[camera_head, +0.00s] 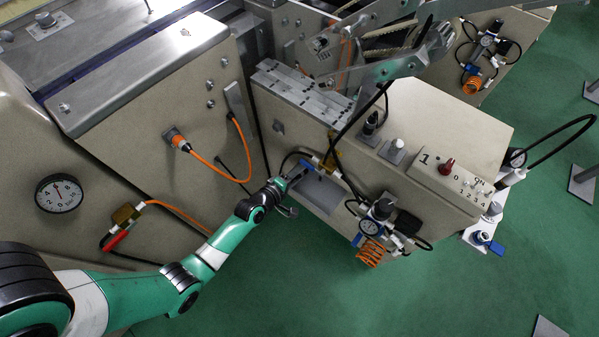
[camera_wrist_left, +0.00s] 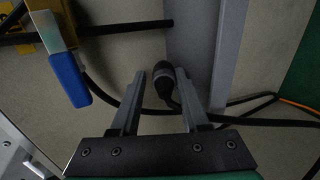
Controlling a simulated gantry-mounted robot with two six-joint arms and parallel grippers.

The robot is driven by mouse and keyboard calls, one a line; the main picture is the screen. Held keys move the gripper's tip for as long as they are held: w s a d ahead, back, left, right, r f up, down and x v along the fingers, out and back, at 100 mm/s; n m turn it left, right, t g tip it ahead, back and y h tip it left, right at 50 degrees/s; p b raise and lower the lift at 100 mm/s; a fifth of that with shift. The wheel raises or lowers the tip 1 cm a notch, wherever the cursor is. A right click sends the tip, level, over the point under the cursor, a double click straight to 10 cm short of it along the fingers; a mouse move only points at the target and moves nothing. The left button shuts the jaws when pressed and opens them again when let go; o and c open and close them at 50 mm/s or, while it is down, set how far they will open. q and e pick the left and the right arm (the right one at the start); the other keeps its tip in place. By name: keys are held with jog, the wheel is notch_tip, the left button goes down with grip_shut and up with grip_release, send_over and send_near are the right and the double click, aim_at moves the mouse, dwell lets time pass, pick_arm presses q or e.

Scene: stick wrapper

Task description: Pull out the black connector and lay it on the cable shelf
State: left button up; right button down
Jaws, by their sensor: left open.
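The black connector (camera_wrist_left: 163,79) shows in the wrist view with its black cable (camera_wrist_left: 172,103) running off it. It sits against the beige machine wall. My left gripper (camera_wrist_left: 160,75) is open, with one finger on each side of the connector in the picture; I cannot tell whether either touches it. In the head view my left gripper (camera_head: 288,187) is at the machine's front face, and I cannot make out the connector there. The grey cable shelf (camera_head: 322,198) is just right of the gripper. It also appears as a grey plate in the wrist view (camera_wrist_left: 193,45). My right gripper is not in view.
A blue-handled valve (camera_head: 310,167) sits just above the shelf, and its handle shows in the wrist view (camera_wrist_left: 68,78). A pressure regulator (camera_head: 372,222) with an orange coil (camera_head: 370,254) is right of the shelf. An orange cable (camera_head: 222,181) loops on the left machine.

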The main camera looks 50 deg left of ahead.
pick_arm(q)
jog(key=shift+s+f, duration=0.2)
jog(key=shift+f, duration=0.2)
jog(key=shift+s+d+r+p, duration=0.1)
jog(key=shift+s+r+p, duration=0.05)
jog(key=shift+r+p, duration=0.15)
jog(key=p+v, duration=0.3)
jog(key=v, duration=0.8)
jog(key=shift+p, duration=0.4)
jog(key=shift+r, duration=0.2)
